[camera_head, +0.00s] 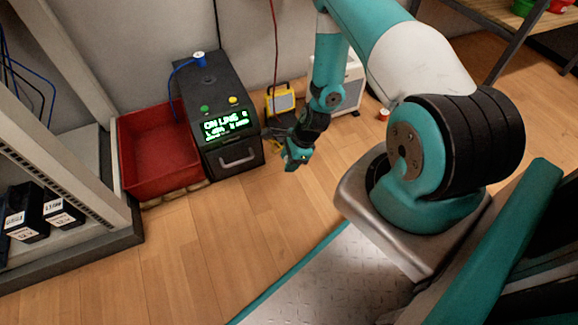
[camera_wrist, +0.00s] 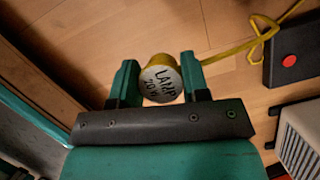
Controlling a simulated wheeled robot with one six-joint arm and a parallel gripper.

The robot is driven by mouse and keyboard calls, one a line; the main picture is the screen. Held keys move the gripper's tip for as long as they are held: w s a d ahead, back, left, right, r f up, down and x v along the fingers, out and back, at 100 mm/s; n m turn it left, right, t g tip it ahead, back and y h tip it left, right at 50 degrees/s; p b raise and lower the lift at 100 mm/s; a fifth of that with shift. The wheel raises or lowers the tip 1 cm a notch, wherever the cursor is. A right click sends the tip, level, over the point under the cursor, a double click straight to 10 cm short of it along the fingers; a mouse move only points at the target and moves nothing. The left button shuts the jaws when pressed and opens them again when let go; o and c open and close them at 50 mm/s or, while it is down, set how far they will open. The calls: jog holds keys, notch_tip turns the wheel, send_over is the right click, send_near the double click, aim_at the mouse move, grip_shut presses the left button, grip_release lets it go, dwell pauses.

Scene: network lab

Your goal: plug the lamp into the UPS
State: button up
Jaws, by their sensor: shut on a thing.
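My gripper (camera_wrist: 160,82) is shut on the lamp plug (camera_wrist: 160,84), a round yellow plug with a pale end face marked "LAMP 20 W". A yellow cord (camera_wrist: 235,45) runs from it to the upper right in the wrist view. In the head view my gripper (camera_head: 297,160) hangs above the floor, right of and in front of the UPS; the plug is hard to make out there. The UPS (camera_head: 226,150) is a black box with a green lit display reading "ONLINE". A blue plug (camera_head: 198,60) with a blue cord sits on its top. The yellow work lamp (camera_head: 282,101) stands behind my gripper.
A red bin (camera_head: 157,160) stands left of the UPS. A white slatted unit (camera_head: 348,85) stands behind my arm; it also shows in the wrist view (camera_wrist: 302,138). A dark box with a red button (camera_wrist: 290,62) lies nearby. The shelf rack (camera_head: 75,230) is at left. Floor in front is clear.

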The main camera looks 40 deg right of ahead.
notch_tip(320, 180, up, 6)
jog(key=shift+r+p, duration=0.2)
jog(key=shift+p, duration=0.9)
jog(key=w+a+r+n+g+h+p, duration=0.2)
jog(key=a+r+n+g+p, duration=0.1)
jog(key=r+n, duration=0.8)
jog(key=w+a+r+n+g+h+p, duration=0.1)
jog(key=a+r+n+g+h+p, duration=0.1)
jog(key=r+n, duration=1)
notch_tip(320, 180, up, 5)
jog(key=shift+w+a+f+g+p, duration=0.1)
jog(key=shift+w+a+g+p, duration=0.35)
jog(key=shift+g, duration=0.35)
